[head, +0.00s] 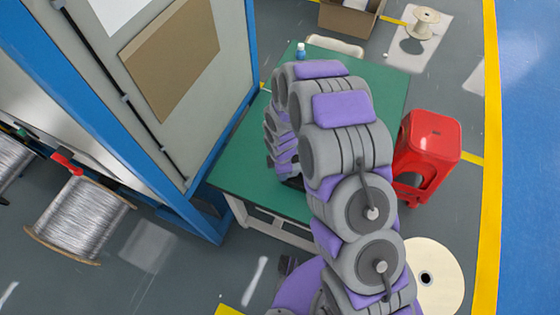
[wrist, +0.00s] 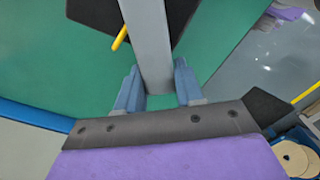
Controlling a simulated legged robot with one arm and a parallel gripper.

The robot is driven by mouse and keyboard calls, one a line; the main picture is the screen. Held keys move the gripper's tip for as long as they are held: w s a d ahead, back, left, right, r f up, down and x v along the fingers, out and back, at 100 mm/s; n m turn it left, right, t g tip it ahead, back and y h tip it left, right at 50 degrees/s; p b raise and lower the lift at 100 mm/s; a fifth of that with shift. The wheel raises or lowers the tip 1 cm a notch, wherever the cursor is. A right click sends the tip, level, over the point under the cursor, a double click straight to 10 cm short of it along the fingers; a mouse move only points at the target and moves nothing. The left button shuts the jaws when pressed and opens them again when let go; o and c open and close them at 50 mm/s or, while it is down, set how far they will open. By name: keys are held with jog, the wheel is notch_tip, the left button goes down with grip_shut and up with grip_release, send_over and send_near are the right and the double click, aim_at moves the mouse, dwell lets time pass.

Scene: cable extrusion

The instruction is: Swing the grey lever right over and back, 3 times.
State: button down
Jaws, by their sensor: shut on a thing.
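The grey lever (wrist: 148,40) shows in the wrist view as a plain grey bar running down from the top edge to between my fingers. My gripper (wrist: 157,70) has one blue-grey finger on each side of the bar and is shut on it. A dark plate (wrist: 185,15) lies behind the upper part of the lever, and a thin yellow rod (wrist: 120,38) sticks out left of it. In the head view my arm hides the lever, and my gripper is mostly hidden over the green table (head: 240,160).
A blue-framed cabinet (head: 225,110) stands close on the table's left. A red stool (head: 430,140) stands to its right, with a pale disc (head: 436,275) in front. A small bottle (head: 301,50) is at the far edge. A wire spool (head: 80,215) lies at left.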

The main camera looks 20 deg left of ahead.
jog(key=shift+s+d+n+p, duration=0.6)
jog(key=shift+s+n, duration=0.2)
jog(key=shift+n, duration=0.4)
jog(key=c, duration=1.1)
grip_release()
jog(key=shift+c, duration=0.2)
jog(key=o, duration=0.3)
jog(key=shift+d, duration=0.15)
jog(key=shift+o, duration=0.2)
notch_tip(320, 180, up, 17)
jog(key=p, duration=0.1)
jog(key=shift+r, duration=0.2)
